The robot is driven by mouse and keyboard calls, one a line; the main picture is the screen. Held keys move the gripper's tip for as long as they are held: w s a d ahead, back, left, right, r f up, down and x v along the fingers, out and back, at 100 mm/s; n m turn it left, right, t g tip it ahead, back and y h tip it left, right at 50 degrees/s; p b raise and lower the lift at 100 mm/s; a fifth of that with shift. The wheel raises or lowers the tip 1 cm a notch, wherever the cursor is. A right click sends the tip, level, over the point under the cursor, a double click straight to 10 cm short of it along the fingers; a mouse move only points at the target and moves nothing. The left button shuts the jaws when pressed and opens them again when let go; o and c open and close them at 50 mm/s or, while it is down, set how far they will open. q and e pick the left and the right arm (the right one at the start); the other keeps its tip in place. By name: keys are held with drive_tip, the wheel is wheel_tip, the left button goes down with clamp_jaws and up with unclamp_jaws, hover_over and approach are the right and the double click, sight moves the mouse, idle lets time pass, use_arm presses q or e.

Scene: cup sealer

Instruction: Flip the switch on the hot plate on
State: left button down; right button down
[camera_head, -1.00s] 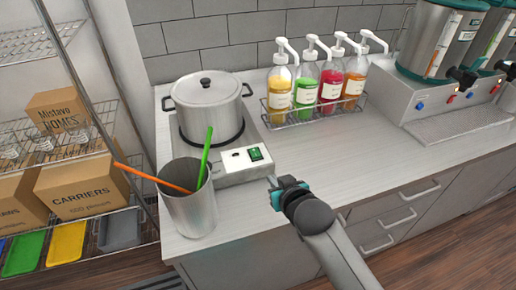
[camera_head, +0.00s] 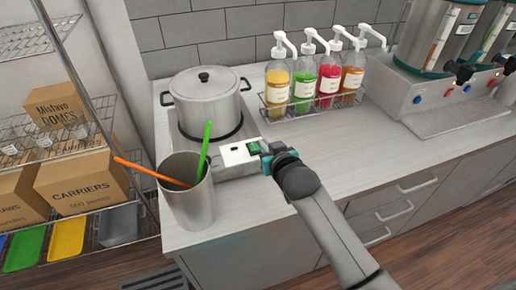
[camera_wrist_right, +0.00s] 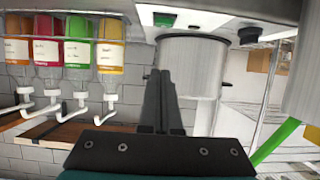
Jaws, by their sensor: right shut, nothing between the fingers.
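The hot plate (camera_head: 232,170) is a light grey box on the counter with a large lidded pot (camera_head: 207,105) on it. Its front panel has a small dark knob and a green switch (camera_head: 254,148). The switch also shows at the top of the upside-down right wrist view (camera_wrist_right: 164,19). My right gripper (camera_head: 265,152) is at the right end of the panel, very close to the switch and partly covering it. Its fingers (camera_wrist_right: 160,85) are shut and empty. I cannot tell whether they touch the switch. The switch's position is unclear. My left gripper is not in view.
A metal cup (camera_head: 187,205) with a green and an orange stick stands in front of the hot plate. A wire rack (camera_head: 290,112) of pump bottles stands behind and right. Drink dispensers (camera_head: 425,85) are far right. The counter between (camera_head: 350,150) is clear.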

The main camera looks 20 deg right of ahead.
hover_over(258, 151)
drive_tip(key=shift+s+a+f+b, duration=0.1)
drive_tip(key=shift+s+f+b, duration=0.15)
drive_tip(key=shift+f, duration=0.35)
drive_tip(key=shift+s+a+f+b, duration=0.1)
drive_tip(key=shift+s+f, duration=0.1)
drive_tip(key=shift+f, duration=0.4)
wheel_tip(258, 151, down, 2)
drive_tip(key=shift+s+f, duration=0.15)
drive_tip(key=shift+f, duration=0.1)
drive_tip(key=shift+s+f, duration=0.15)
drive_tip(key=shift+f, duration=0.6)
drive_tip(key=b, duration=0.1)
drive_tip(key=f+t+b, duration=0.1)
drive_tip(key=b, duration=0.1)
drive_tip(key=shift+s+f, duration=0.2)
drive_tip(key=shift+f, duration=0.05)
drive_tip(key=shift+r, duration=0.3)
